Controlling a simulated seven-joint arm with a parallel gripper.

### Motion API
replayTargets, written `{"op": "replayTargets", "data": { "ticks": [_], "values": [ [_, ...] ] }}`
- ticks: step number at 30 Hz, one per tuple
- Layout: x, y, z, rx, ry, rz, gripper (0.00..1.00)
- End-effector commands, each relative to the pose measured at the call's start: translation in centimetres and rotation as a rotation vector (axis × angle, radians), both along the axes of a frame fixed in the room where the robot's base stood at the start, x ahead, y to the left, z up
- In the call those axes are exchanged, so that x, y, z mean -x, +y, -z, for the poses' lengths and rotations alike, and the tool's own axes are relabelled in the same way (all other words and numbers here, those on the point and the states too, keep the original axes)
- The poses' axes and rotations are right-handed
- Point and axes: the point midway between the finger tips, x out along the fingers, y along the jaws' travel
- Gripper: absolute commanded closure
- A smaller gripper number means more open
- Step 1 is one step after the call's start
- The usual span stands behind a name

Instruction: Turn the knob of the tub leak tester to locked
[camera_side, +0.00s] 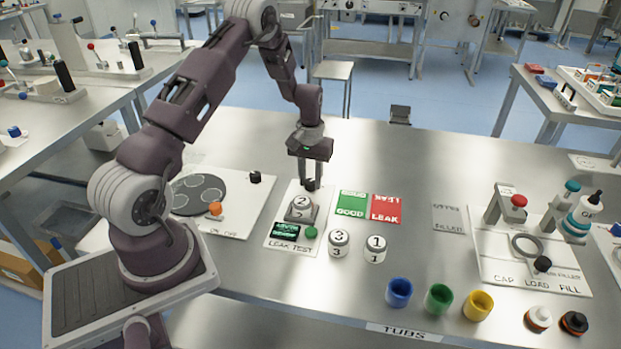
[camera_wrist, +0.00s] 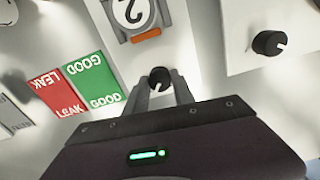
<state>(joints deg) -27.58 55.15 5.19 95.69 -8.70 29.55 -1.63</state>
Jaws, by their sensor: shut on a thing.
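The tub leak tester (camera_side: 278,243) is a white panel marked LEAK TEST, with a small green-lit screen and a green button. Tub 2 (camera_side: 302,203) sits in its holder, and it also shows at the top of the wrist view (camera_wrist: 132,14). The tester's black knob (camera_wrist: 160,80) is at the panel's far end, behind tub 2. My gripper (camera_side: 311,182) points down over it. In the wrist view my gripper's fingers (camera_wrist: 162,92) are shut on the knob, one on each side. The knob's white pointer mark is small, and I cannot read its setting.
Green GOOD (camera_side: 352,204) and red LEAK (camera_side: 386,208) plates lie right of the tester. Tubs 3 (camera_side: 338,243) and 1 (camera_side: 375,248) stand in front of them. Left is a turntable panel (camera_side: 245,214) with another black knob (camera_wrist: 268,43). Blue, green and yellow cups stand at the front.

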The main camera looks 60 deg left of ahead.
Motion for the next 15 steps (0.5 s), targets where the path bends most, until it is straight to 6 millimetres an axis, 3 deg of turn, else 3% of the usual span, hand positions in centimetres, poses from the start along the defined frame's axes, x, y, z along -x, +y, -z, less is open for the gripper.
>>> {"op": "replayTargets", "data": {
  "ticks": [14, 15],
  "values": [
    [-0.04, -0.06, -0.08, 0.000, 0.000, 0.014, 1.00],
    [-0.04, -0.06, -0.08, 0.000, 0.000, 0.014, 0.62]
  ]
}}
